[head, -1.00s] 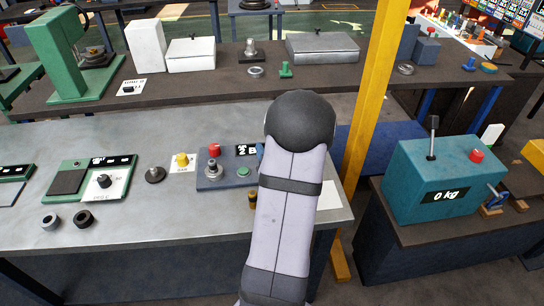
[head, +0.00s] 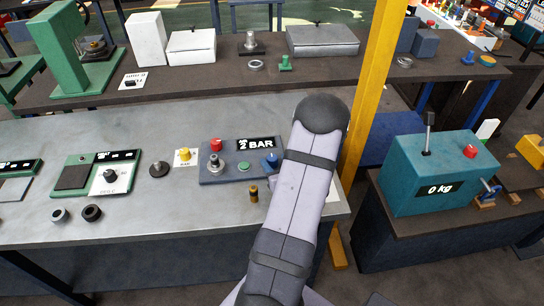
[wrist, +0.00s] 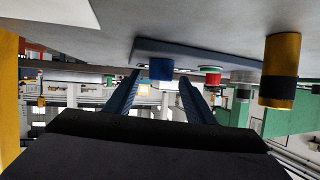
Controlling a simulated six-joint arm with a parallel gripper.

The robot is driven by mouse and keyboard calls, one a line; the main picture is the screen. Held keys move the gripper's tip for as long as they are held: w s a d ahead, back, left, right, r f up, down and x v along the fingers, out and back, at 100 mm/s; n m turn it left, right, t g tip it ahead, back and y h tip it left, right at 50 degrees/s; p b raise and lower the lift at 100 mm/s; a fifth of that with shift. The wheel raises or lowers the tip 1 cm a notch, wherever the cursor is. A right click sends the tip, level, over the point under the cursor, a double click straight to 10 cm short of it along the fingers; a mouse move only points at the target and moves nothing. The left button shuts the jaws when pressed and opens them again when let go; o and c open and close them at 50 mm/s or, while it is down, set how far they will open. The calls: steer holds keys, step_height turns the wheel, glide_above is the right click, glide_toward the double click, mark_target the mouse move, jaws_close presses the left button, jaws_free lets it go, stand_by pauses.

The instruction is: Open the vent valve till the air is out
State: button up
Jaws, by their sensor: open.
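The slate-blue pressure panel (head: 229,174) lies on the grey bench, with a display (head: 256,144) reading 2 BAR. A blue knob (head: 271,159), which looks like the vent valve, sits at its right end, beside my arm. I cannot tell how far it is turned. The panel also carries a red knob (head: 216,145), a metal fitting (head: 215,166) and a green button (head: 243,166). In the wrist view, which is upside down, my gripper (wrist: 160,77) is open, and the blue knob (wrist: 161,69) shows between its fingertips, apparently beyond them. My arm hides the gripper in the head view.
A brass cylinder with a dark band (head: 253,194) stands in front of the panel; it is close on the right in the wrist view (wrist: 281,70). A yellow post (head: 372,90) rises behind my arm. A teal box (head: 431,172) reading 0 kg stands at right.

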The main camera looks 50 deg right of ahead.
mark_target(273, 160)
steer(key=shift+p+x, duration=0.4)
steer(key=shift+x, duration=1.5)
steer(key=c, duration=1)
